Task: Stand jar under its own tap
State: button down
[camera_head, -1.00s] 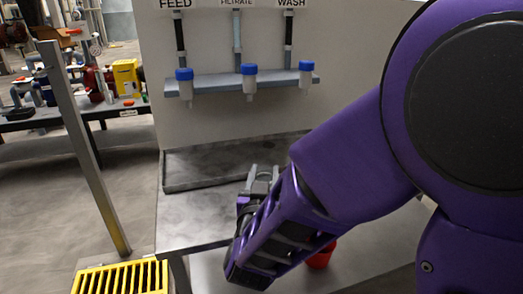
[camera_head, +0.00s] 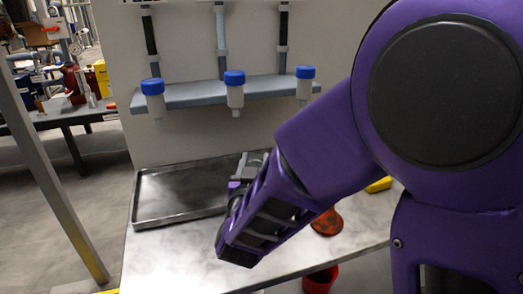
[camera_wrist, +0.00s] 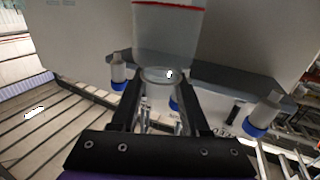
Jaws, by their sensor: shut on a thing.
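My gripper (camera_wrist: 165,105) is shut on a pale jar (camera_wrist: 168,35) with a red line around it, seen in the wrist view, which looks upside down. In the head view my gripper (camera_head: 252,162) is over the back of the bench, below the middle tap; the jar cannot be made out there. Three taps with blue caps hang from a grey shelf: a left tap (camera_head: 153,100), a middle tap (camera_head: 235,94) and a right tap (camera_head: 304,84). I see no readable label on the jar.
A shallow metal tray (camera_head: 160,215) lies at the back left of the grey bench (camera_head: 165,265). A dark red round dish (camera_head: 327,222) and a yellow item (camera_head: 379,184) lie to the right, partly behind my arm. A red bucket (camera_head: 320,280) stands below the bench edge.

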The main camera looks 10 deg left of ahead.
jog(key=w+a, duration=0.4)
jog(key=w, duration=0.3)
jog(key=w+a, duration=0.5)
jog(key=w, duration=0.3)
notch_tip(320, 180, down, 7)
jog(key=b, duration=0.1)
jog(key=shift+s, duration=0.15)
jog(key=shift+c, duration=2)
grip_release()
jog(key=shift+f, duration=0.1)
jog(key=s+d, duration=0.2)
jog(key=s, duration=1)
